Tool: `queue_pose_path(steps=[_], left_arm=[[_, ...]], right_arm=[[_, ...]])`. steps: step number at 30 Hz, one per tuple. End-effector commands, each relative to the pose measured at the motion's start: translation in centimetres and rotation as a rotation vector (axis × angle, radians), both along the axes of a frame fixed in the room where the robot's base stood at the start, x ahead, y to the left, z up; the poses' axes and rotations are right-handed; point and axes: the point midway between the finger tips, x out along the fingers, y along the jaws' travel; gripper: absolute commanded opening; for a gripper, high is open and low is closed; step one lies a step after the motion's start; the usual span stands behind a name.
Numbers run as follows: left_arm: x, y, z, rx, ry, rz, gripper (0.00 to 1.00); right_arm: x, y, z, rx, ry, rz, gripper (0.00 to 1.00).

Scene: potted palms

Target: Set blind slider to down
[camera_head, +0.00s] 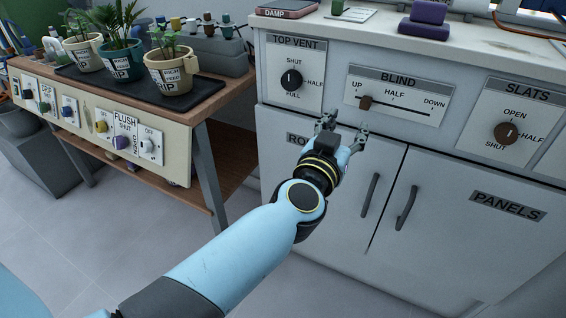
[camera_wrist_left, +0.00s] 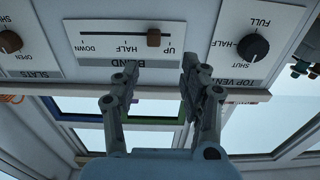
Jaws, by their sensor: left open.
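DOWN is at the plate's right end. My left gripper (camera_head: 342,126) is open and empty, below and a little left of the knob. In the left wrist view, which is upside down, the knob (camera_wrist_left: 154,37) shows beyond the open fingers (camera_wrist_left: 158,76), apart from them. My right gripper is in neither view.
The TOP VENT dial (camera_head: 291,80) is left of the slider and the SLATS dial (camera_head: 506,132) is right. Cabinet door handles (camera_head: 405,208) stick out below. A bench with potted palms (camera_head: 168,75) stands at the left. The space before the BLIND plate is clear.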

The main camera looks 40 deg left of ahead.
Motion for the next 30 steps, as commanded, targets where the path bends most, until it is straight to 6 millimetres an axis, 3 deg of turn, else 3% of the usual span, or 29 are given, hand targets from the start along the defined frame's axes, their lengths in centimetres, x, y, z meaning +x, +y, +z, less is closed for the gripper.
queue_pose_path(steps=[2,3,5,10,21,30], left_arm=[[-1.8,-0.4,-0.1,0.001,0.004,0.001,0.44],[-1.9,0.5,0.5,0.039,0.025,-0.012,0.44],[-2.4,1.4,0.5,0.080,0.052,-0.024,0.44],[-4.1,3.7,-2.6,0.145,0.142,-0.054,0.44],[-7.2,7.5,-7.8,0.162,0.265,-0.080,0.44],[-7.9,8.1,-9.2,0.124,0.283,-0.078,0.44]], right_arm=[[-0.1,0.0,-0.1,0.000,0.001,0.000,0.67],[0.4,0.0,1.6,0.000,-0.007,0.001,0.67],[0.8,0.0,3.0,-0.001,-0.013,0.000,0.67],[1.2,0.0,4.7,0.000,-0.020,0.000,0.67],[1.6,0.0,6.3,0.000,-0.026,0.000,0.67],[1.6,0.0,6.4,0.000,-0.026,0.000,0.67]])
